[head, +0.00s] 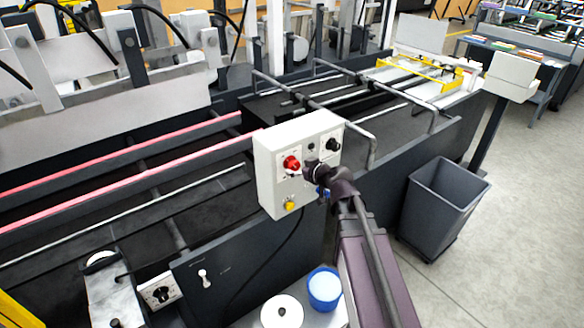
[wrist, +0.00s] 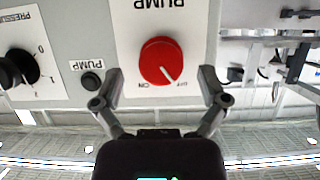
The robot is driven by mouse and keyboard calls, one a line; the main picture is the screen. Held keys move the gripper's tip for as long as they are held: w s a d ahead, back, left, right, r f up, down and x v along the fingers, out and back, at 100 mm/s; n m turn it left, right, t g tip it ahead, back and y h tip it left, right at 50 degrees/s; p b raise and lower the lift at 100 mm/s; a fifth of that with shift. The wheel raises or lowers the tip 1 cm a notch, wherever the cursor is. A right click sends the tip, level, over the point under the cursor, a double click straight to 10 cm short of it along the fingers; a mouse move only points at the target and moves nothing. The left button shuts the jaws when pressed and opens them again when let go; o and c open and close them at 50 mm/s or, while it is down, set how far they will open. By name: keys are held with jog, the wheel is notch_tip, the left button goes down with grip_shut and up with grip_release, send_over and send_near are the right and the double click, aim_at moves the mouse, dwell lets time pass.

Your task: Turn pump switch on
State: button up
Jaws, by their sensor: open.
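The pump switch is a red round knob (wrist: 161,62) on a white plate marked PUMP, upside down in the wrist view. Its white line points to the lower right, by the OFF label; ON is at the lower left. The knob also shows in the head view (head: 291,162) on the grey control box (head: 268,180). My gripper (wrist: 161,75) is open and empty, with one finger on each side of the knob's lower part in the wrist view, apart from it. In the head view my gripper (head: 316,170) is at the box's front, right of the knob.
A small black button (wrist: 91,81) marked PUMP sits close to the left finger. A black pressure knob (wrist: 22,66) is farther left. The box also has a yellow button (head: 290,204). A dark bin (head: 440,205) and blue cup (head: 324,288) stand below.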

jog(key=shift+x, duration=0.9)
jog(key=shift+w+a, duration=0.15)
jog(key=shift+w, duration=0.05)
jog(key=c, duration=1.1)
jog(key=shift+c, duration=0.2)
